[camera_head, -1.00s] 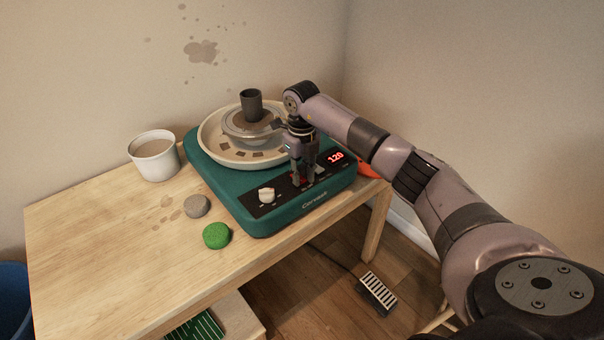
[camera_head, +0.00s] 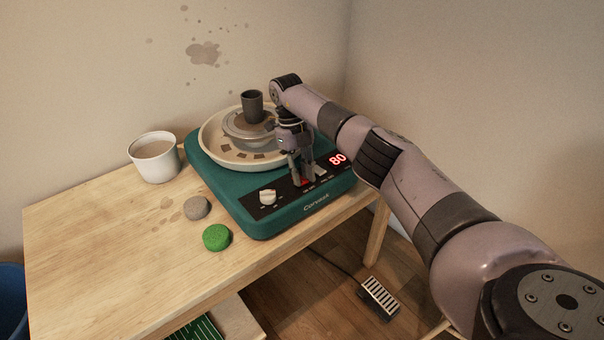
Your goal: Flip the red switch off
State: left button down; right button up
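The red switch (camera_head: 305,182) is a small red patch on the black front panel of the teal pottery wheel (camera_head: 270,222). It is largely hidden by my fingers, so its position cannot be read. My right gripper (camera_head: 302,180) points down over the panel with its fingertips at the switch. Its two fingers stand a little apart, and I cannot tell whether they touch the switch. The red display (camera_head: 338,159) at the panel's right end reads 80. My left gripper is not in view.
A white knob (camera_head: 267,197) is left of the switch. A dark cylinder (camera_head: 252,106) stands on the wheel's round platform, close to my arm. A white bucket (camera_head: 154,158), grey lump (camera_head: 197,208) and green sponge (camera_head: 216,237) sit on the wooden table (camera_head: 90,240). Its front left is clear.

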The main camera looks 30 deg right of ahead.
jog(key=o, duration=0.4)
jog(key=shift+o, duration=0.2)
jog(key=v, duration=0.7)
jog(key=shift+r, duration=0.25)
